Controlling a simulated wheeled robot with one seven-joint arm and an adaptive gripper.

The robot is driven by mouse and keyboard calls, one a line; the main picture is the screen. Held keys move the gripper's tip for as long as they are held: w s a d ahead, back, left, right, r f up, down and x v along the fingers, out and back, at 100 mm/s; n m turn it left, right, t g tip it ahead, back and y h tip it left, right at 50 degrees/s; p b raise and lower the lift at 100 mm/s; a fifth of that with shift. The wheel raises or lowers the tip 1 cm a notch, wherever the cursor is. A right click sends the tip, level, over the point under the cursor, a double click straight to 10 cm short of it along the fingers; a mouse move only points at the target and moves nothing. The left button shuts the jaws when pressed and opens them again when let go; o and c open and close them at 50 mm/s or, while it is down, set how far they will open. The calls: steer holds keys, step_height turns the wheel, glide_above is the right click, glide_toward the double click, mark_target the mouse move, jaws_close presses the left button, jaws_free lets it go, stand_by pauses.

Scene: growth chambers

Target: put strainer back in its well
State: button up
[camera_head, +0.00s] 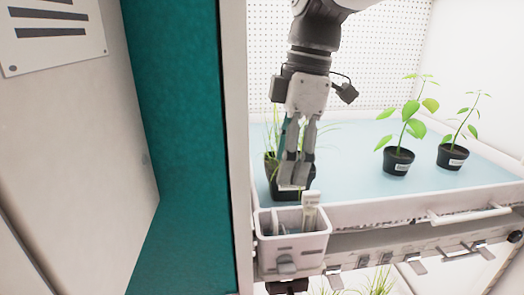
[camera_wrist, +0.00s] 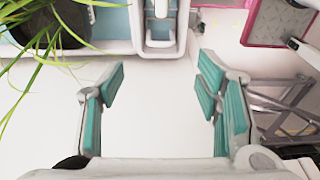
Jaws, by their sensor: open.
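A pale caddy (camera_head: 290,256) with an open top hangs at the front left corner of the plant tray. A white upright piece (camera_head: 311,212), which may be the strainer, stands up at the caddy's back right; I cannot tell how it is seated. Part of what looks like the caddy (camera_wrist: 160,48) shows at the top of the wrist view, with a white piece (camera_wrist: 161,10) in it. My gripper (camera_head: 294,186) points down just above and behind the caddy. In the wrist view my gripper (camera_wrist: 160,85) is open, with nothing between its fingers.
A grassy potted plant (camera_head: 274,182) stands close behind my gripper; its leaves reach into the wrist view (camera_wrist: 40,35). Two leafy pots (camera_head: 398,161) (camera_head: 452,153) stand farther right on the blue tray. A teal panel (camera_head: 190,150) bounds the left side. A white handle (camera_head: 468,215) sticks out in front.

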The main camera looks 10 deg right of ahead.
steer(key=s+d+f+m+t+h, duration=0.1)
steer(key=s+d+f+m+t, duration=0.1)
steer(key=s+d+m, duration=0.2)
steer(key=s+d+f+m+t, duration=0.3)
steer(key=s+d+m, duration=0.2)
steer(key=s+m, duration=0.5)
steer(key=m, duration=0.4)
steer(key=shift+s+d+f+t+h, duration=0.2)
steer(key=shift+d+f+t+h, duration=0.1)
steer(key=shift+f+h, duration=0.1)
